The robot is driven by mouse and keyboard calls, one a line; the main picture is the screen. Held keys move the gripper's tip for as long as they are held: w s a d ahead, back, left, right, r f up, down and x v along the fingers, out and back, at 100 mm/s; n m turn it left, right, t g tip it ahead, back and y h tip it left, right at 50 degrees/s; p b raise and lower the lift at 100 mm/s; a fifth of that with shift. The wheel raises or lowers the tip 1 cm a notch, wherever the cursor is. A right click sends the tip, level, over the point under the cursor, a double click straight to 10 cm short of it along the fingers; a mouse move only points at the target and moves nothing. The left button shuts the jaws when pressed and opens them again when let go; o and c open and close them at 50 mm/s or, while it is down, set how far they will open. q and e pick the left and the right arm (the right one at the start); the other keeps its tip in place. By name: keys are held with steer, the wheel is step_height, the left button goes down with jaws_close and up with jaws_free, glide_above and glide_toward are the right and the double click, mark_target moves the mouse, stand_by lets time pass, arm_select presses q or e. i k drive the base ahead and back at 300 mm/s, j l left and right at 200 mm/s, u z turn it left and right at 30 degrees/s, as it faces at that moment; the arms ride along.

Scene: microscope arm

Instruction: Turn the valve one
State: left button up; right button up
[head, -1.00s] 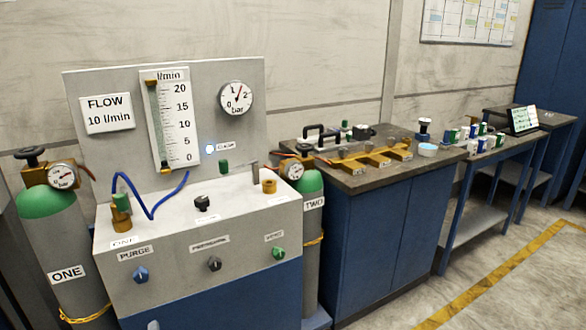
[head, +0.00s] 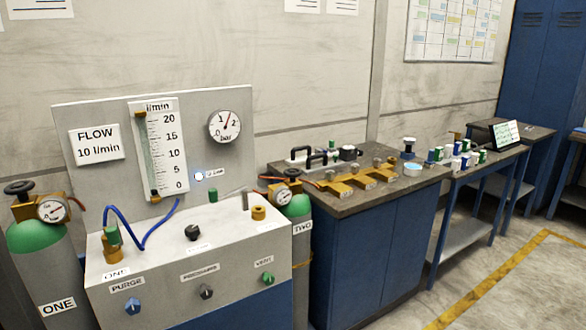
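The cylinder labelled ONE (head: 45,268) stands at the left edge, with a green shoulder and grey body. Its dark round valve handwheel (head: 19,187) sits on top of a brass fitting, with a round bar gauge (head: 53,208) beside it. On the grey panel box a brass and green fitting (head: 112,244) stands above the label ONE, with a blue hose running from it. The cylinder labelled TWO (head: 301,230) stands behind the box's right end, partly hidden. Neither of my grippers shows in the head view.
The panel box (head: 190,265) carries purge, pressure and vent knobs, a flow tube (head: 160,150) and a bar dial (head: 231,127). A blue bench (head: 375,245) with a brass manifold (head: 355,182) stands right. Open floor (head: 480,295) lies front right.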

mark_target(20, 188)
steer(key=u, duration=1.4)
